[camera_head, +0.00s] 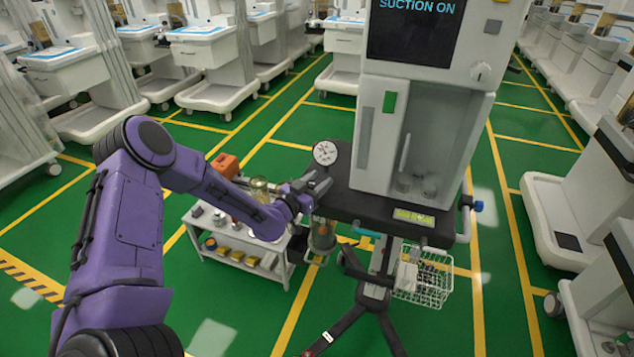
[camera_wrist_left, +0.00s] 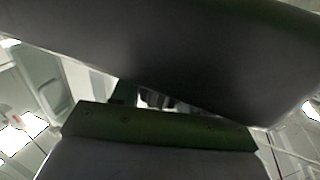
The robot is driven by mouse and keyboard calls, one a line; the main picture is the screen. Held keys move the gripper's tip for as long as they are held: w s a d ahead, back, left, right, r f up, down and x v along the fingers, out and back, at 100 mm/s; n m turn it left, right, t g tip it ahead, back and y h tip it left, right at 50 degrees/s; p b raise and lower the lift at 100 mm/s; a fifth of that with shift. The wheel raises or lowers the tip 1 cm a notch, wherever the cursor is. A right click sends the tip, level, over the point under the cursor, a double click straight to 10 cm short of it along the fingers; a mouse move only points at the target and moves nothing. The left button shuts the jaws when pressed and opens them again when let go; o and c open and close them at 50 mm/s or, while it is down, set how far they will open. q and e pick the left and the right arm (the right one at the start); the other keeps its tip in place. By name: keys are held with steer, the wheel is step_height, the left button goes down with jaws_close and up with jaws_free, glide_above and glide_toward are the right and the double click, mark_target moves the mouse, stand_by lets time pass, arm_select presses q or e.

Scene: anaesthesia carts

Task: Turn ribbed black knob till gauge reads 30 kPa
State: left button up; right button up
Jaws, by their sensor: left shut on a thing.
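The round white gauge (camera_head: 325,153) stands at the left edge of the cart's dark shelf. Its needle is too small to read. My left gripper (camera_head: 320,187) is just below the gauge, at the shelf's left side. Its two large fingers fill the left wrist view, with a narrow gap between them. A small dark ribbed piece, the ribbed black knob (camera_wrist_left: 155,98), shows in that gap, and the fingers are shut on it. Most of the knob is hidden by the fingers, and it cannot be made out in the head view. My right gripper is not in view.
The cart has a screen (camera_head: 416,30) reading "SUCTION ON" above the dark shelf (camera_head: 350,203). A clear jar (camera_head: 321,236) hangs below my gripper. A low white trolley (camera_head: 235,252) with several items stands to the left. A wire basket (camera_head: 424,274) hangs below the shelf.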

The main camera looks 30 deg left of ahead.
arm_select(q)
steer(key=shift+d+m+h, duration=0.1)
steer(key=shift+m+h, duration=0.4)
steer(key=shift+h, duration=0.3)
steer(key=o, duration=1)
steer(key=shift+c, duration=0.2)
steer(key=s+a, duration=0.2)
steer(key=s, duration=0.8)
steer(key=shift+s, duration=0.25)
